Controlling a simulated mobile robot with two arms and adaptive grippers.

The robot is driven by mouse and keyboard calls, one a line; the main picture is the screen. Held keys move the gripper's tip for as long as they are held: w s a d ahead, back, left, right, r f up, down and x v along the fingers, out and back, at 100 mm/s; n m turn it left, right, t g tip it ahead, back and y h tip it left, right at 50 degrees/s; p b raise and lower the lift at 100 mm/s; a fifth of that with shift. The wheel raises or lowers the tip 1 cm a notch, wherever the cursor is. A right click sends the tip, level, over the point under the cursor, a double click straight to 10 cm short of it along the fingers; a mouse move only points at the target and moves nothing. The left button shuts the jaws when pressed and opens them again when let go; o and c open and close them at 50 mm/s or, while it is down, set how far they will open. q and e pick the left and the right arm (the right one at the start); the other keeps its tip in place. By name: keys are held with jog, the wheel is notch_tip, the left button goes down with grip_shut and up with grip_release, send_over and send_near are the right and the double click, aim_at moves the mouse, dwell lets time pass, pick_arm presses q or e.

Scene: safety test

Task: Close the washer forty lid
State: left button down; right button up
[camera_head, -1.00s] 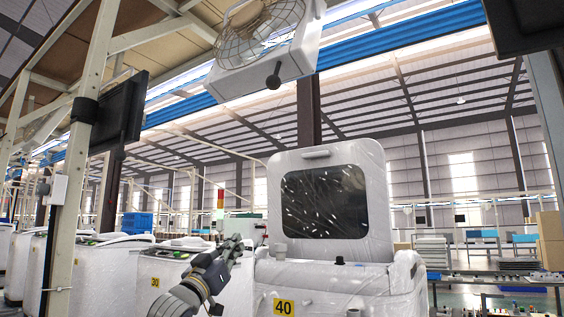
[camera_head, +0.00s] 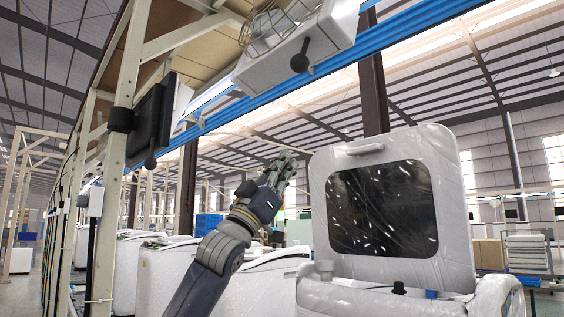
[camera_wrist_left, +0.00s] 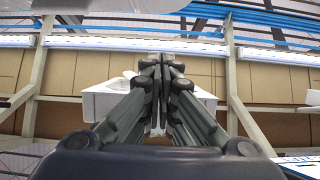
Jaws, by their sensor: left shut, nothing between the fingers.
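The washer forty lid (camera_head: 324,205) stands raised and upright, a white panel with a dark window and a handle on its top edge. It is hinged at the back of the white washer body (camera_head: 350,299), which is cut off by the bottom edge; its number label is out of view. My left gripper (camera_head: 284,160) is raised to the left of the lid, near the height of its upper part, with a visible gap between them. Its fingers are shut and empty; the left wrist view shows them together (camera_wrist_left: 158,64). The right gripper is not in view.
More white washers (camera_head: 185,275) stand in a row to the left. A white overhead fixture with a wire-guarded fan (camera_head: 300,50) hangs above. A pale post (camera_head: 128,100) with a dark monitor (camera_head: 152,120) stands at left. The air between gripper and lid is clear.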

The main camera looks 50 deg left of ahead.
pick_arm(q)
jog(key=w+r+p, duration=0.4)
jog(key=w+p, duration=0.1)
jog(key=w, duration=0.2)
jog(key=shift+w+a+r, duration=0.25)
jog(key=shift+w+a, duration=0.1)
jog(key=shift+a, duration=0.1)
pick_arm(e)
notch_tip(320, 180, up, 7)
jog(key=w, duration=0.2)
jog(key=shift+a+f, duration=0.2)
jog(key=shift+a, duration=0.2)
pick_arm(q)
jog(key=shift+w+p, duration=0.1)
jog(key=shift+p, duration=0.2)
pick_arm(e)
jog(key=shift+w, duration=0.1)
